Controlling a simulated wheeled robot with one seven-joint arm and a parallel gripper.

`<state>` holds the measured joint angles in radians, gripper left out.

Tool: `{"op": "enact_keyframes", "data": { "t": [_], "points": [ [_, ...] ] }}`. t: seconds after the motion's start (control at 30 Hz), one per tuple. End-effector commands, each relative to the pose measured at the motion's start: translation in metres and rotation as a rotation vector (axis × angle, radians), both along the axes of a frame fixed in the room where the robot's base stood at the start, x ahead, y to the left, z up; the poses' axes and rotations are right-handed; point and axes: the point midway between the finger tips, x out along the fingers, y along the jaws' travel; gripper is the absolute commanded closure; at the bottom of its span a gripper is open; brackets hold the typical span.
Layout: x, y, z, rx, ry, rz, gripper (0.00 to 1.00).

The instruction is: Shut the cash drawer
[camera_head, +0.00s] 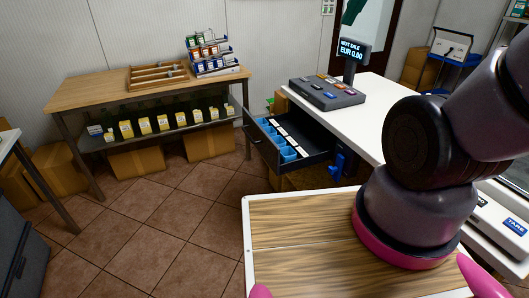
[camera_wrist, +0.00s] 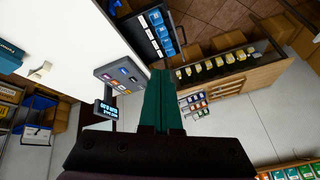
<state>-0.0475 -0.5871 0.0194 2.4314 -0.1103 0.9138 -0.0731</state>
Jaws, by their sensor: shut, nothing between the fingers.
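The cash drawer (camera_head: 318,155) stands open, pulled out to the left from under the white counter (camera_head: 385,95). It is dark, with blue compartments inside and a dark front panel at its left end. It also shows at the top of the wrist view (camera_wrist: 147,32). My gripper (camera_wrist: 160,74) is shut and empty, its dark green fingers together. In the wrist view the fingertips appear below the drawer, apart from it by a distance I cannot judge. In the head view my arm rises at the right, and I cannot clearly make out the gripper there.
A register keypad (camera_head: 327,93) and a price display (camera_head: 352,50) stand on the counter above the drawer. A wooden table (camera_head: 110,88) with several goods is at the back left. Tiled floor (camera_head: 180,215) lies clear left of the drawer. A blue object (camera_head: 338,166) hangs at the counter's side.

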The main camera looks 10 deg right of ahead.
Motion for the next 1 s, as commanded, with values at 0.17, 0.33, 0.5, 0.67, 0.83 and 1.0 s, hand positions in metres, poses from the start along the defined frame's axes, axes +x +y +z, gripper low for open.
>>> {"op": "enact_keyframes", "data": {
  "t": [0.17, 0.33, 0.5, 0.67, 0.83, 1.0],
  "points": [
    [0.053, 0.015, -0.032, -0.205, 0.116, 0.243, 1.00],
    [0.101, 0.036, -0.072, -0.383, 0.206, 0.496, 1.00],
    [0.143, 0.066, -0.124, -0.540, 0.289, 0.769, 1.00],
    [0.174, 0.100, -0.185, -0.668, 0.357, 1.042, 1.00],
    [0.194, 0.141, -0.262, -0.783, 0.416, 1.342, 1.00],
    [0.198, 0.180, -0.345, -0.870, 0.461, 1.635, 1.00]
  ]
}}
